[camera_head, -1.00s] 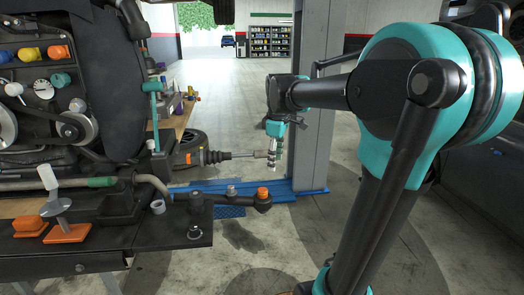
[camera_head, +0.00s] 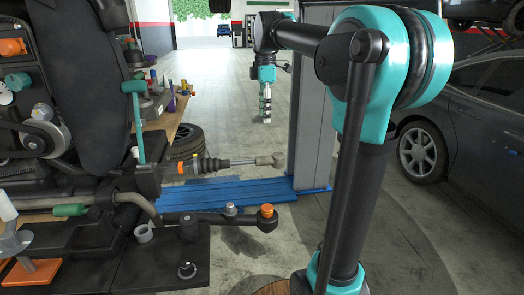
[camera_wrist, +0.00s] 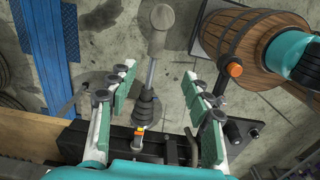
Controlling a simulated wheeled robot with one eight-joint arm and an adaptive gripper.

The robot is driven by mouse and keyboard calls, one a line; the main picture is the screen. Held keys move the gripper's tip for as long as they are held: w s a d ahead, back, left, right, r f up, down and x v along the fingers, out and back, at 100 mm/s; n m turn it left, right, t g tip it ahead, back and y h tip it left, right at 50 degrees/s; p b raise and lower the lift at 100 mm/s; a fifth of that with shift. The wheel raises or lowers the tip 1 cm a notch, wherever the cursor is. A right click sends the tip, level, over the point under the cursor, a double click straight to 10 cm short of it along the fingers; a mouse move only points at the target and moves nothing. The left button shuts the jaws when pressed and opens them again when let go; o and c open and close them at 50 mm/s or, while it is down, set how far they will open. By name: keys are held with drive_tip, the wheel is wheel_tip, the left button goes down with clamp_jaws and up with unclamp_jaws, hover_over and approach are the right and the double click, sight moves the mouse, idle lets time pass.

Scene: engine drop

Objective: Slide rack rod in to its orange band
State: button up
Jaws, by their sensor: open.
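The rack rod (camera_head: 242,161) lies roughly level, sticking out rightward from the engine side. It has a grey rounded end (camera_head: 274,159), a bare silver shaft, a ribbed black boot (camera_head: 211,165) and an orange band (camera_head: 181,168) near the engine. My gripper (camera_head: 265,118) is open and empty, pointing down; in the head view it shows above the rod's grey end, apart from it. In the wrist view the rod (camera_wrist: 152,70) runs between the two spread fingers of my gripper (camera_wrist: 158,72), with its grey end beyond the tips and the orange band (camera_wrist: 139,131) near the palm.
A dark arm with an orange cap (camera_head: 266,211) sticks out below the rod. A blue lift base (camera_head: 230,193) lies on the floor behind it, with a grey post (camera_head: 312,120) to the right. A wooden barrel (camera_wrist: 255,45) shows in the wrist view.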

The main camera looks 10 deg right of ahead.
drive_tip(key=f, duration=1.7)
drive_tip(key=shift+w+f, duration=0.2)
drive_tip(key=shift+w, duration=0.15)
drive_tip(key=shift+c, duration=0.5)
clamp_jaws()
